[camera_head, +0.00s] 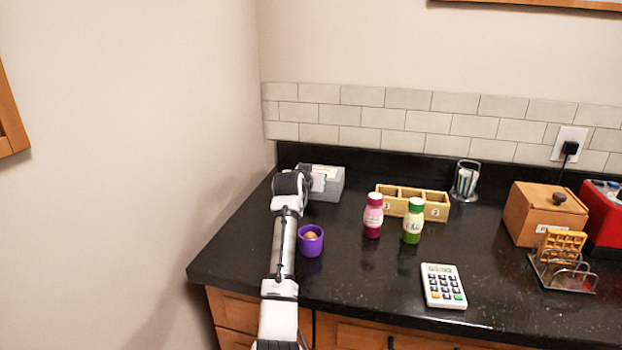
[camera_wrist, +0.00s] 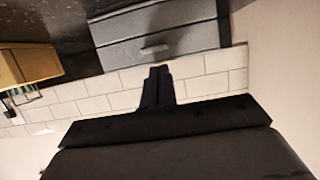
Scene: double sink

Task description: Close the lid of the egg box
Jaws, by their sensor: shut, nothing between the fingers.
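The egg box is the grey box (camera_head: 328,187) at the back left of the black counter, near the backsplash. My arm partly covers its left side in the head view. It also shows in the wrist view (camera_wrist: 190,40) as a grey box with a seam along it and a small light tab. I cannot tell for sure whether the lid is fully down. My gripper (camera_wrist: 160,72) is shut and empty, its fingertips close to the box's tab edge in the wrist view. I cannot tell whether they touch. In the head view my arm hides the fingertips.
A purple cup (camera_head: 311,241) with a brown egg-like thing stands beside my arm. Pink (camera_head: 373,216) and green (camera_head: 412,221) bottles stand before a wooden compartment box (camera_head: 437,207). A calculator (camera_head: 443,286), wooden bin (camera_head: 543,213) and toast rack (camera_head: 562,271) are right. The wall is close left.

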